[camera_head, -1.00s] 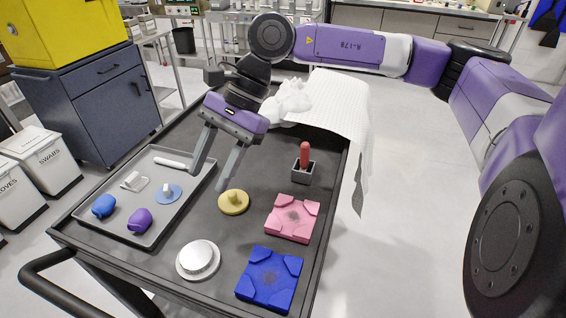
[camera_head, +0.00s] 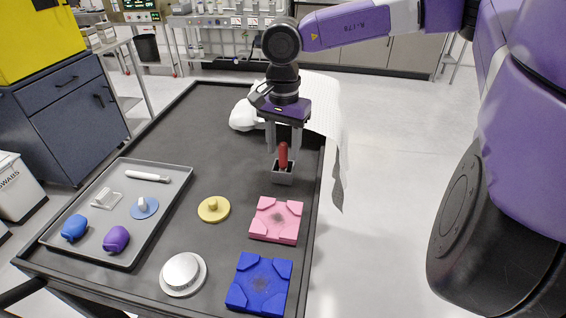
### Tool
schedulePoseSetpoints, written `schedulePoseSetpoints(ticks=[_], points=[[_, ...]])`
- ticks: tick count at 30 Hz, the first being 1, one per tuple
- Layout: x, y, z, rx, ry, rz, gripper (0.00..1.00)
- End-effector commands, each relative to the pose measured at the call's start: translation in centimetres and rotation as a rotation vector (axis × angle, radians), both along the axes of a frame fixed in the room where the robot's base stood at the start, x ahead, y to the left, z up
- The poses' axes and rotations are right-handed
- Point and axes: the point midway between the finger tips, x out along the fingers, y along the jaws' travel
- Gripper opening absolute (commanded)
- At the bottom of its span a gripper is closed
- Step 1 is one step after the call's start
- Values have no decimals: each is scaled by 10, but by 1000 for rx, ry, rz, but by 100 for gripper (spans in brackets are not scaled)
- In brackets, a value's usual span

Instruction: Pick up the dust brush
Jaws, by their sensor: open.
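A red handle (camera_head: 283,156) stands upright in a small grey square holder (camera_head: 283,178) near the right edge of the cart top; it looks like the dust brush, with its lower end hidden in the holder. My gripper (camera_head: 284,147) points down over it, open. In the picture one finger is on each side of the handle, with gaps between. I cannot tell the exact depth of the fingers against the handle.
A pink block (camera_head: 277,219), a blue block (camera_head: 260,283), a yellow knobbed disc (camera_head: 213,209) and a white round dish (camera_head: 182,272) lie nearer. A grey tray (camera_head: 152,221) with several small items is at left. Crumpled white material (camera_head: 243,116) lies behind the gripper.

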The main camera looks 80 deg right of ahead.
Motion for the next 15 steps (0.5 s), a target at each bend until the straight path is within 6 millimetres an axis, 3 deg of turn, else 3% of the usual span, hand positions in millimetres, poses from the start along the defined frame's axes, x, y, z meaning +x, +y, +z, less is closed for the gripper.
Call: schedulePoseSetpoints(ticks=[6, 15], points=[[0, 2, -27, 2, 0, 0, 46], [0, 2, -30, 1, -1, 0, 44]])
